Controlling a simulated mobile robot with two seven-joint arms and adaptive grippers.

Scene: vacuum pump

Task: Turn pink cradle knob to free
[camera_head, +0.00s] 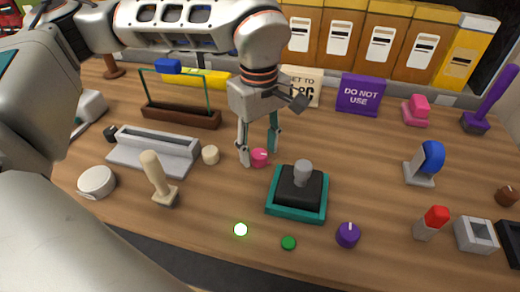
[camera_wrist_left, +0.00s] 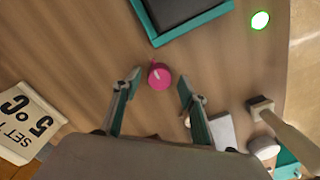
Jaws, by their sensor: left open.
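The pink knob (camera_head: 260,157) sits on the wooden table, just left of and behind the teal-framed black base with a grey stick (camera_head: 303,173). My left gripper (camera_head: 258,158) points down over the knob, its fingers apart on either side of it. My right gripper is not in view.
A cream knob (camera_head: 210,155) and a grey cradle-like tray (camera_head: 155,150) stand to the left. A wooden-handled stamp (camera_head: 160,180) is at front left. Signs and binders stand behind.

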